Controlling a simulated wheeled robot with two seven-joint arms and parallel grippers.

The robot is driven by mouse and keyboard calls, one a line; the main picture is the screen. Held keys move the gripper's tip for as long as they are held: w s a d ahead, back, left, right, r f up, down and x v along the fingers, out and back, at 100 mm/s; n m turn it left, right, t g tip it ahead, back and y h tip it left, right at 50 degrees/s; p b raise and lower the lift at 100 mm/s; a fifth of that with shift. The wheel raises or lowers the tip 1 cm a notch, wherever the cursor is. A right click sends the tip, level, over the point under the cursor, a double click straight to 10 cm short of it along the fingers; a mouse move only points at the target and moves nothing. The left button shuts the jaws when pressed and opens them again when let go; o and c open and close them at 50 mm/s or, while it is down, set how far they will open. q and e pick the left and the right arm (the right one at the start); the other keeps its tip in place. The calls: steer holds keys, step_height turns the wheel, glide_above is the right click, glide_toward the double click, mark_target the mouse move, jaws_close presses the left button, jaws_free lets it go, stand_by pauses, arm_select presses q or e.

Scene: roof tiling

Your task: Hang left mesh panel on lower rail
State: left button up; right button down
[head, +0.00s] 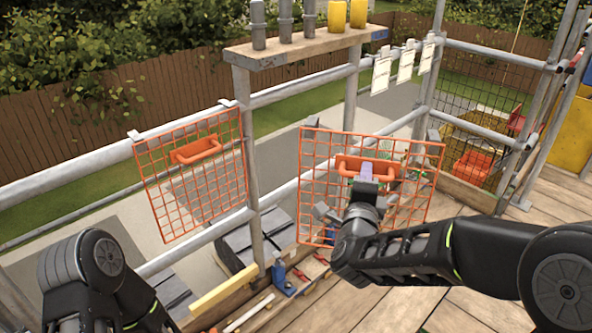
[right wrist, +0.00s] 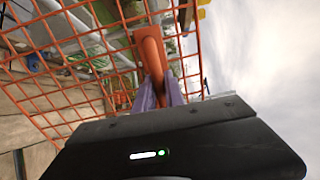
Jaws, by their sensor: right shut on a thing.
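One orange mesh panel (head: 225,172) hangs at the left, its two light hooks over the upper rail (head: 80,173). A second orange mesh panel (head: 318,163) is in front of the lower rail (head: 278,196), to the right of the post. My right gripper (head: 364,176) is shut on this panel's orange handle (head: 383,172); the handle also shows between the fingers in the right wrist view (right wrist: 152,55). The held panel's grey hooks (head: 433,135) show at its top corners; I cannot tell whether they touch a rail. My left arm is at bottom left, its gripper out of view.
A wooden shelf (head: 290,52) with grey and yellow cylinders tops the posts. White tags (head: 382,74) hang from the upper rail. Blue and red tools (head: 282,277) and a yellow bar (head: 222,291) lie below. Wooden decking (head: 470,300) is clear at the lower right.

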steer(key=s+d+f+n+y, duration=0.1)
steer(key=f+y, duration=0.1)
steer(key=f, duration=0.5)
steer(key=s+d+f+n+y, duration=0.1)
steer(key=d+f+y, duration=0.1)
steer(key=f, duration=0.5)
steer(key=shift+s+d+f+n+t, duration=0.3)
steer(key=shift+f+n, duration=0.1)
